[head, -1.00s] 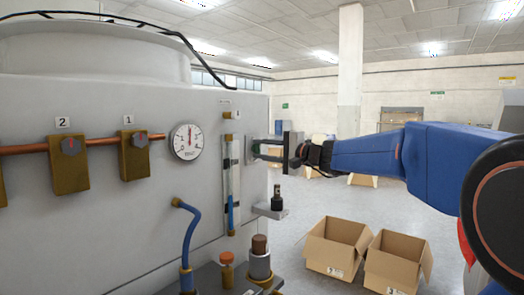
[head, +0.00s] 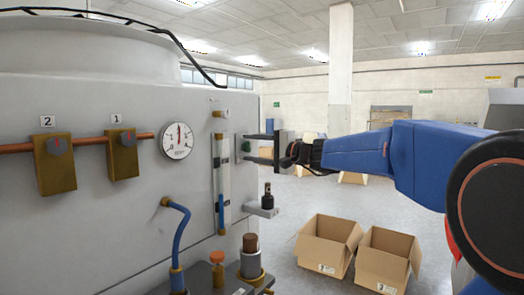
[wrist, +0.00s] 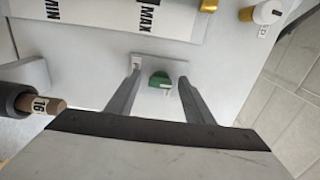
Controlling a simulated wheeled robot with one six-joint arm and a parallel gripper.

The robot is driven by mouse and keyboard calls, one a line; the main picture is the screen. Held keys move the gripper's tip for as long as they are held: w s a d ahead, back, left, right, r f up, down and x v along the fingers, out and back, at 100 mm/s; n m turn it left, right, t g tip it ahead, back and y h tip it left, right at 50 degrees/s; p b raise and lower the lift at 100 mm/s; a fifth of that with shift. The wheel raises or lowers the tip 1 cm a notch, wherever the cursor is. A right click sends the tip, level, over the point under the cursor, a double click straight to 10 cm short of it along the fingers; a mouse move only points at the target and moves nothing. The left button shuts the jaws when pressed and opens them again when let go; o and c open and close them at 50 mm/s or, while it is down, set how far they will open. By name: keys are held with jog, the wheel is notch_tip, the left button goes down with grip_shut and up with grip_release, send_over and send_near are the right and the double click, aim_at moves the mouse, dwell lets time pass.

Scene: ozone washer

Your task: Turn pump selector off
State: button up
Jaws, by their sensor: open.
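The pump selector appears to be a small green knob (wrist: 160,79) on a pale plate, seen in the wrist view. A small piece of green, likely this knob (head: 246,146), shows at the right edge of the tank in the head view. My gripper (wrist: 158,76) is open, with one finger on each side of the knob and visible gaps between. In the head view my gripper (head: 248,146) reaches in from the right, its fingers pointing at the tank. Whether the fingertips touch the plate cannot be told.
The grey tank (head: 100,210) fills the left, with a gauge (head: 177,140), brass valve blocks and a level tube (head: 224,180) near the knob. A bracket with a black fitting (head: 266,198) sits below my gripper. Open cardboard boxes (head: 328,245) stand on the floor.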

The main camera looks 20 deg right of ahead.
jog(key=v, duration=1.7)
jog(key=shift+s, duration=0.15)
